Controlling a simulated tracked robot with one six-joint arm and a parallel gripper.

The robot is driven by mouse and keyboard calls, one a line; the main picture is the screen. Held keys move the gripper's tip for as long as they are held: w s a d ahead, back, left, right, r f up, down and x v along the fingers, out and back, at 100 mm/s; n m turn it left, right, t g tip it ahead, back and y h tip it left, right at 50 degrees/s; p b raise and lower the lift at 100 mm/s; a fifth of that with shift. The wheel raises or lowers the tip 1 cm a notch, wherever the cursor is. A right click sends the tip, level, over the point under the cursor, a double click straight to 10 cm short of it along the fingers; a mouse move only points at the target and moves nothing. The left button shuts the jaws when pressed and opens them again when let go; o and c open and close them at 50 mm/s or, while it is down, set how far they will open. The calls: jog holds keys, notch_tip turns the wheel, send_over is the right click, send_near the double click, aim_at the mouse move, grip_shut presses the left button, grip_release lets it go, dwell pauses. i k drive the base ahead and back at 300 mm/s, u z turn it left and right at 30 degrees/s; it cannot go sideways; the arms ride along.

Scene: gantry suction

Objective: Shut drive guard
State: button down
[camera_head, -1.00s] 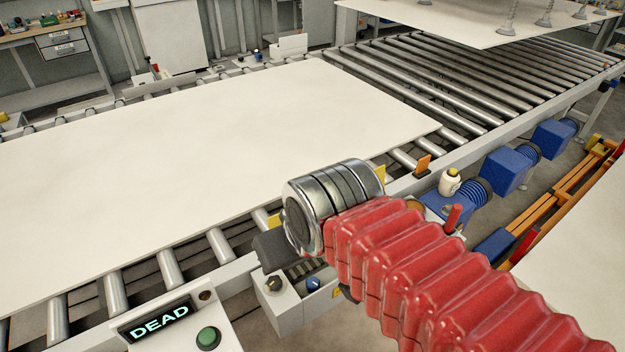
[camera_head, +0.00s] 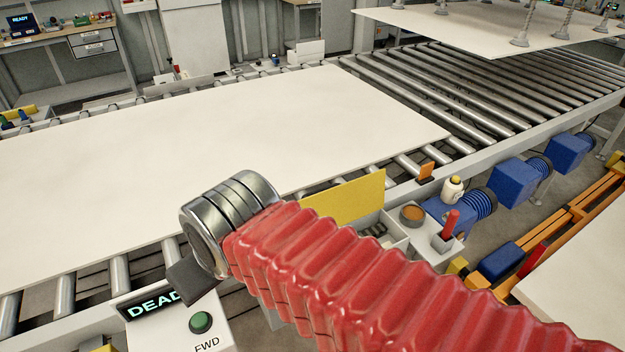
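A yellow panel (camera_head: 346,199), which looks like the drive guard's lid, stands raised beside the conveyor. Below it is an open grey box (camera_head: 392,236) with dark parts inside; my red arm hides much of its front. My arm reaches in from the lower right, in a red ribbed sleeve ending in metal rings. My gripper (camera_head: 190,277) shows only as a dark block past the rings, left of the panel and apart from it, in front of the lit display. Its fingers cannot be made out.
A control panel with a "DEAD" display (camera_head: 150,303) and green FWD button (camera_head: 201,322) is at lower left. A red lever (camera_head: 449,226), white bottle (camera_head: 452,189) and blue motors (camera_head: 517,178) line the conveyor. A large white sheet (camera_head: 230,140) covers the rollers.

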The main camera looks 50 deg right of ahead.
aim_at(348, 202)
jog(key=u, duration=0.95)
jog(key=k, duration=1.05)
jog(key=z, duration=1)
jog(key=i, duration=1)
jog(key=z, duration=0.05)
